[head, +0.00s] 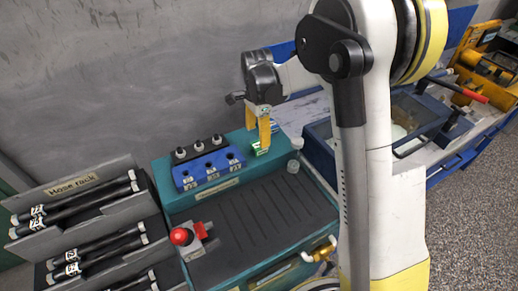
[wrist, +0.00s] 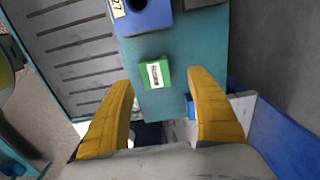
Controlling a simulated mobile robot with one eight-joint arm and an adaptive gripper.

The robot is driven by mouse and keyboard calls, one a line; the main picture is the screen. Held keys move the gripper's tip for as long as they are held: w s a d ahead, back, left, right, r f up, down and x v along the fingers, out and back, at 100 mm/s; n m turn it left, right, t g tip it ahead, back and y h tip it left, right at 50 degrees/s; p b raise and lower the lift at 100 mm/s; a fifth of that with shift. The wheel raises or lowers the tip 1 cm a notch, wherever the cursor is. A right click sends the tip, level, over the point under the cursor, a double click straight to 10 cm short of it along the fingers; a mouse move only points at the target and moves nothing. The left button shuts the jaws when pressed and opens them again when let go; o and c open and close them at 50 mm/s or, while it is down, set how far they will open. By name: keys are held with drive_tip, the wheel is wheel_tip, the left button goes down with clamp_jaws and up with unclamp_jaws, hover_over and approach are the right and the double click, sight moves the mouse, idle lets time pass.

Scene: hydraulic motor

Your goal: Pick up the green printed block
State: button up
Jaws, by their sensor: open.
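The green printed block (wrist: 155,73) is a small green box with a white printed label on top. It lies on the teal bench top (wrist: 185,58), close to the blue holder. In the head view the green block (head: 260,151) shows just below the fingertips, partly covered by them. My gripper (wrist: 163,82) has yellow fingers, spread apart with nothing between them. In the wrist view the block appears between and slightly beyond the fingertips, with room on both sides. In the head view my gripper (head: 264,146) points down over the block; I cannot tell the exact height gap.
A blue holder (head: 207,170) with labelled holes stands left of the block; it also shows in the wrist view (wrist: 147,17). A red knob (head: 180,236) is at the front left. A hose rack (head: 75,182) stands left. Small pale cylinders (head: 294,165) stand right of the block.

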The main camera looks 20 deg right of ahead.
sight(259, 146)
drive_tip(key=f, duration=0.1)
drive_tip(key=f+b, duration=0.1)
drive_tip(key=f, duration=0.1)
drive_tip(key=f+b, duration=0.1)
drive_tip(key=f, duration=0.1)
drive_tip(key=shift+s+d+f, duration=0.15)
drive_tip(key=shift+s+f, duration=0.1)
drive_tip(key=shift+s, duration=0.1)
drive_tip(key=shift+r, duration=0.15)
drive_tip(key=shift+c, duration=0.5)
drive_tip(key=c, duration=1)
